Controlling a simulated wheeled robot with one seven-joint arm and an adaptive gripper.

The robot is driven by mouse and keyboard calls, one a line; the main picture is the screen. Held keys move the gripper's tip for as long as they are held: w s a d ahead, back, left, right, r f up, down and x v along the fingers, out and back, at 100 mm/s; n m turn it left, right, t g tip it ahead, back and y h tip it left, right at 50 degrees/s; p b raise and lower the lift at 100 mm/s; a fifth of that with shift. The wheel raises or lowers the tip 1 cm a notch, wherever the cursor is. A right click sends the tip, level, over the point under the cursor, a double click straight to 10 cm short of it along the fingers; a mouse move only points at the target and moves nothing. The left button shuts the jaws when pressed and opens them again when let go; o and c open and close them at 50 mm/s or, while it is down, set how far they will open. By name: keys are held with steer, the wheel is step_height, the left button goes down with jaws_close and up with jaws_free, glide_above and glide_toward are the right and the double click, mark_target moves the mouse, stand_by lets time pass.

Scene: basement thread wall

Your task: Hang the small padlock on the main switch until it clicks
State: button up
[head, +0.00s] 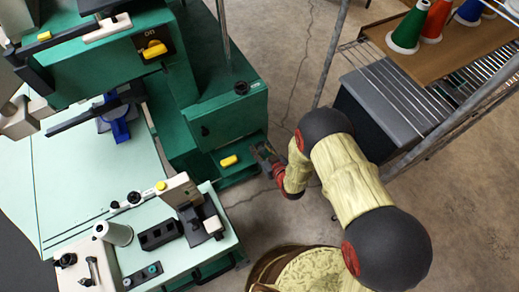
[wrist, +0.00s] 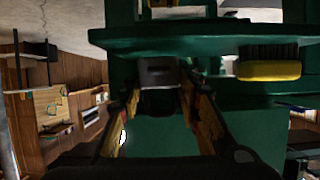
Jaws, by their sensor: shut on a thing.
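My gripper (wrist: 160,95) has its two fingers closed on a small grey block, which looks like the padlock (wrist: 157,72). Its shackle cannot be made out. In the head view my gripper (head: 265,155) is low, just right of the green machine's base, and the padlock cannot be made out there. A black plate marked ON with a yellow lever, apparently the main switch (head: 153,50), is on the green machine's upper front, well up and left of my gripper. I cannot identify the switch in the wrist view.
The green machine (head: 215,105) stands close left of my gripper. A yellow piece (head: 229,161) sits on its low ledge. A pale table (head: 85,185) carries fittings at left. A wire rack (head: 400,85) with thread cones stands at right. Bare floor (head: 285,45) lies between.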

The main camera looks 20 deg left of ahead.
steer(key=shift+f, duration=0.45)
steer(key=shift+f, duration=0.15)
steer(key=o, duration=1.2)
steer(key=shift+r, duration=0.2)
steer(key=p+v, duration=0.3)
steer(key=v, duration=0.9)
steer(key=shift+f, duration=0.1)
